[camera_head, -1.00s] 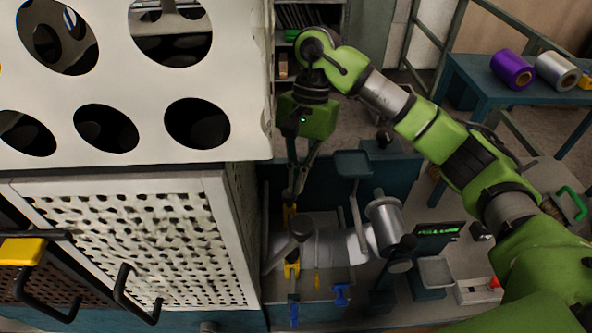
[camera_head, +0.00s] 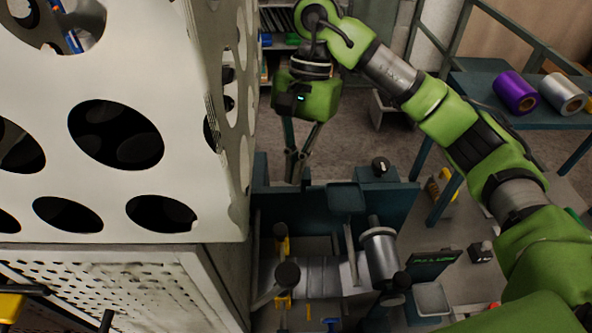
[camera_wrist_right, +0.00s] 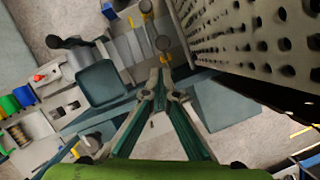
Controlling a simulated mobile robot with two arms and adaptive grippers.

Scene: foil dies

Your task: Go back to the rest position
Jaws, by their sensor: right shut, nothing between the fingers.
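My right gripper (camera_head: 296,180) hangs from the green right arm, pointing down, in the middle of the head view. Its fingertips meet and hold nothing. It is over the far side of the workbench machine (camera_head: 320,275), near the dark teal back panel. In the right wrist view the fingers (camera_wrist_right: 160,80) come together, with the machine below and beyond them. My left gripper does not show in the head view.
A white perforated cabinet (camera_head: 120,60) fills the left, close to the right gripper. Purple (camera_head: 515,92) and silver (camera_head: 562,94) foil rolls lie on a teal table at right. Open floor (camera_head: 345,140) lies behind.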

